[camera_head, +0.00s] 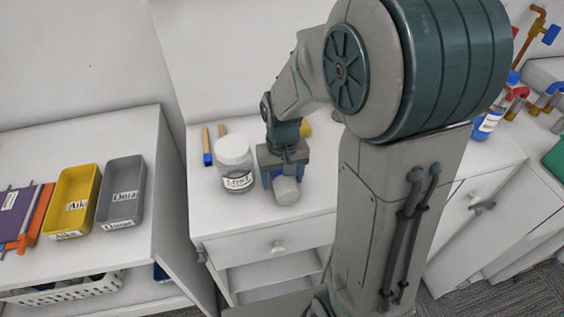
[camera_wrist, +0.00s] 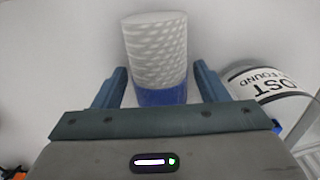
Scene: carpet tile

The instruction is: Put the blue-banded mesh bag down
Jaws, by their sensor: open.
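The blue-banded mesh bag (camera_wrist: 155,50) is a white, net-patterned cylinder with a blue band at the end nearer my gripper. In the wrist view it lies between and beyond the two blue fingers of my gripper (camera_wrist: 160,88). The fingers are spread, with a gap on each side of the bag. In the head view the pale end of the bag (camera_head: 287,191) shows at the front of my gripper (camera_head: 275,180), on or just over the white cabinet top (camera_head: 230,210). My gripper hides the rest of the bag there.
A lidded clear jar labelled LOST (camera_head: 234,165) stands close to the left of my gripper; it also shows in the wrist view (camera_wrist: 270,82). Blue-and-wood tools (camera_head: 207,148) lie behind it. Yellow (camera_head: 72,200) and grey (camera_head: 121,190) trays sit on the left shelf unit.

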